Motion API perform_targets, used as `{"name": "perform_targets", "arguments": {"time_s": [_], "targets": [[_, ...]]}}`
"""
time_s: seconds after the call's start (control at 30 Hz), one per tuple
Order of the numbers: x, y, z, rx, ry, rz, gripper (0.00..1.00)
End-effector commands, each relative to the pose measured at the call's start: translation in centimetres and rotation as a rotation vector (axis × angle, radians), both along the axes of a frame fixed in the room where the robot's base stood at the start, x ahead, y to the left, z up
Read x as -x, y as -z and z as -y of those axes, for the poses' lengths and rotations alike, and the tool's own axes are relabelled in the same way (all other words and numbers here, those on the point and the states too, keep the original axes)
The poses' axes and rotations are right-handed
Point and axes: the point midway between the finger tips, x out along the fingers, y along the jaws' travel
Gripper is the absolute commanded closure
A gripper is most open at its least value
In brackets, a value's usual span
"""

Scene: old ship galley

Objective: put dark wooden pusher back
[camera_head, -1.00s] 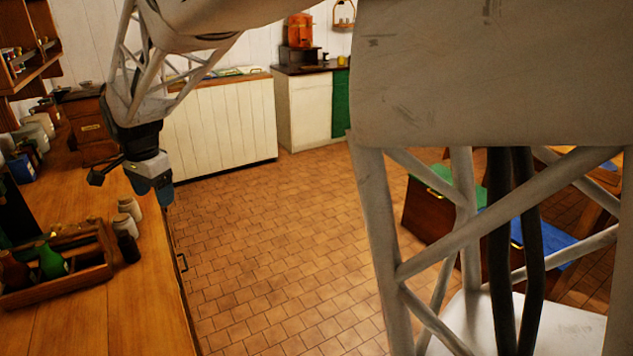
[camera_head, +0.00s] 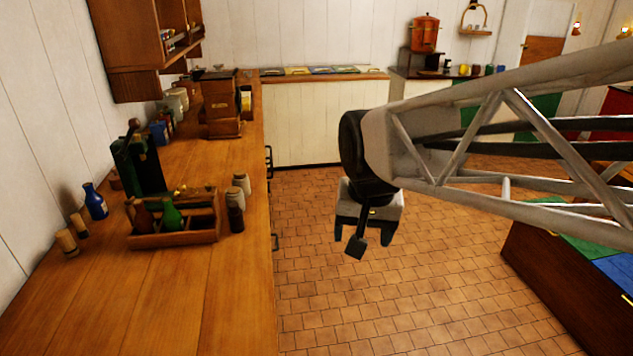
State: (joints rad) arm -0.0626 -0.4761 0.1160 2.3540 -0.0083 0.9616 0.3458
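My gripper (camera_head: 363,234) hangs over the tiled floor, to the right of the wooden counter (camera_head: 180,290). Its two fingers stand apart and I see nothing held between them; a dark part hangs in front of them. I cannot pick out the dark wooden pusher for certain. A small dark upright cylinder (camera_head: 236,219) stands on the counter by the right end of the bottle rack, close to pale jars (camera_head: 241,183). A dark green machine (camera_head: 138,165) stands farther left, with a dark brown piece (camera_head: 133,126) on top.
The wooden rack (camera_head: 174,240) holds brown and green bottles. A blue bottle (camera_head: 95,202) and small corked pieces (camera_head: 67,242) stand to its left. A wooden grinder box (camera_head: 220,104) is farther back. A wall cupboard (camera_head: 145,45) overhangs the counter's back left. The near counter is clear.

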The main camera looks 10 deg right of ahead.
Motion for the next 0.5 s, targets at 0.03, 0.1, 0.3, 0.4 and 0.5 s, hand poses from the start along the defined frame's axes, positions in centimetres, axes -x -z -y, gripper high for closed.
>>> {"name": "perform_targets", "arguments": {"time_s": [0.03,0.1,0.3,0.4,0.5], "targets": [[1.5,0.3,0.5,0.008,-0.028,0.009,0.29],[3.4,0.8,1.1,0.019,-0.076,0.018,0.29],[7.6,2.3,2.2,0.050,-0.188,0.036,0.29],[8.8,2.8,2.5,0.061,-0.223,0.043,0.29],[9.5,3.1,2.7,0.067,-0.244,0.044,0.29]]}}
